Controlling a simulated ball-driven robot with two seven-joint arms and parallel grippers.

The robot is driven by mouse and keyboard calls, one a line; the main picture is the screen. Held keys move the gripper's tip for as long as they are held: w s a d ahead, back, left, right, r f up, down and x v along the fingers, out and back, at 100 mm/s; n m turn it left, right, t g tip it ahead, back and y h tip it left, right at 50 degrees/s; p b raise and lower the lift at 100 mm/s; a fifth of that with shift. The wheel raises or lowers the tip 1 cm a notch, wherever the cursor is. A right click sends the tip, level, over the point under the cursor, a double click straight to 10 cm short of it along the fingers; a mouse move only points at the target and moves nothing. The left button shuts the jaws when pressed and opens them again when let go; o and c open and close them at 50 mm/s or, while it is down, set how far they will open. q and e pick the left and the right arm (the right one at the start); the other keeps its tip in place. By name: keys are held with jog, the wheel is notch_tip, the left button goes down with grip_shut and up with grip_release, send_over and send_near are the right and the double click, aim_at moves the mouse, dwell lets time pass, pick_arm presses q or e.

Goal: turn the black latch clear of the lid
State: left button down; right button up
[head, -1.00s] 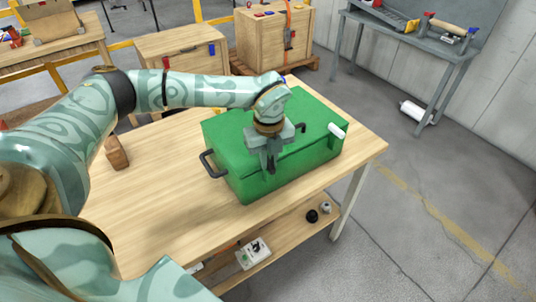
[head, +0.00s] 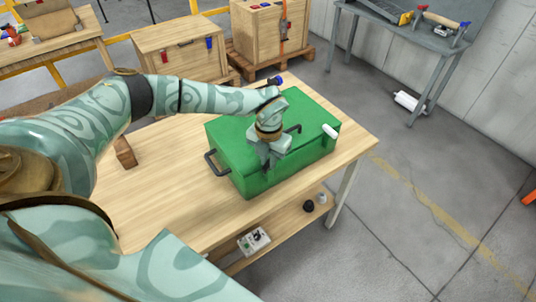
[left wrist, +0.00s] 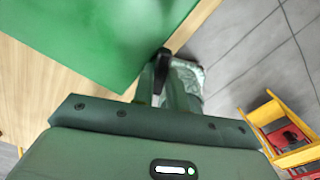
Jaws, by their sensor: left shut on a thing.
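A green box (head: 285,172) with a green lid (head: 308,108) stands on the wooden table. My left gripper (head: 267,162) points down at the box's front edge and hides the latch in the head view. In the left wrist view the black latch (left wrist: 162,62) shows between the fingers of the left gripper (left wrist: 163,80), which is shut on it, beside the green surface. I cannot tell whether the latch still overlaps the lid. My right gripper is not in view.
A black handle (head: 214,165) sticks out from the box's left end. A small wooden block (head: 125,153) stands on the table (head: 175,190), whose left part is mostly clear.

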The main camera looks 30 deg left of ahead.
pick_arm(q)
jog(key=m+p, duration=0.2)
jog(key=m, duration=0.2)
jog(key=shift+w+r+m, duration=0.1)
jog(key=shift+m, duration=0.3)
dwell(0.4)
jog(key=c, duration=1.4)
grip_release()
notch_tip(320, 180, up, 16)
jog(key=p, duration=0.1)
jog(key=shift+r, duration=0.15)
